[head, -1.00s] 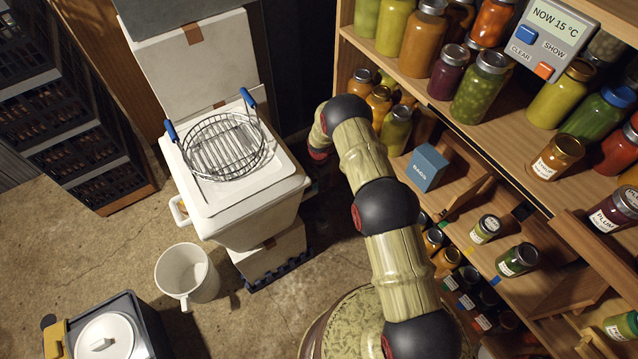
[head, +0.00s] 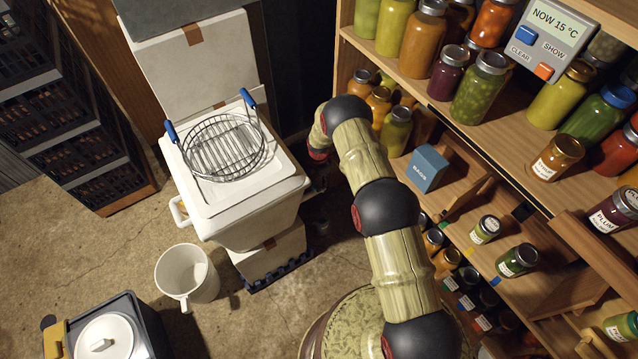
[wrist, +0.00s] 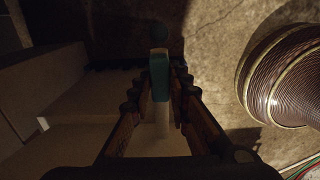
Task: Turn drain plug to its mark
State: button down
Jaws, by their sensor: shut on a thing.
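In the wrist view, the drain plug's teal grip (wrist: 160,78) is between the fingers of my gripper (wrist: 158,86), which is shut on it. A pale bar (wrist: 160,125) runs down the picture from the teal part. I cannot tell which is the mark. In the head view, my gripper (head: 316,185) is mostly lost in shadow beside the white lidded box (head: 245,232), and the plug is hidden.
A wire basket (head: 222,150) with blue handles sits on the white box. A white bucket (head: 187,275) stands on the floor in front. Wooden shelves (head: 470,135) of jars rise close on the right, with a blue box (head: 427,168).

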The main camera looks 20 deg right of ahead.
jog(key=shift+m, duration=0.4)
jog(key=m+b, duration=0.2)
jog(key=m, duration=0.2)
jog(key=shift+f, duration=0.1)
jog(key=m+b, duration=0.2)
jog(key=m, duration=0.2)
jog(key=m+b, duration=0.1)
jog(key=m, duration=0.4)
jog(key=shift+w+m+b, duration=0.1)
jog(key=shift+m+b, duration=0.2)
jog(key=shift+m, duration=1.7)
jog(key=c, duration=1.7)
grip_release()
